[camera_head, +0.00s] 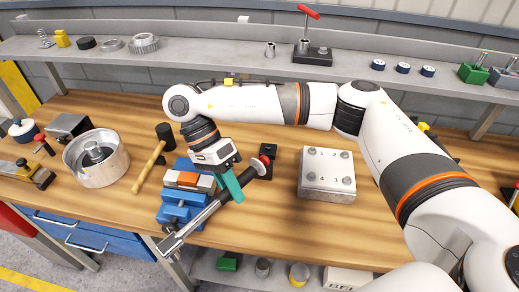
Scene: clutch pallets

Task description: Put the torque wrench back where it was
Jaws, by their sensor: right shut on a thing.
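The torque wrench (203,215) is a long grey bar with a square head at the lower left and a black grip at the upper right. It lies diagonally across the picture, with its head end over the front edge of the workbench. My right gripper (232,187), with teal fingers, points down and is shut on the wrench near its grip. I cannot tell how high the wrench is above the bench. My left gripper is not in view.
A blue fixture (180,211) is left of the wrench, beside a hammer (150,165) and a round metal housing (118,160). A numbered metal block (327,187) sits to the right. A shelf (210,58) with parts runs behind.

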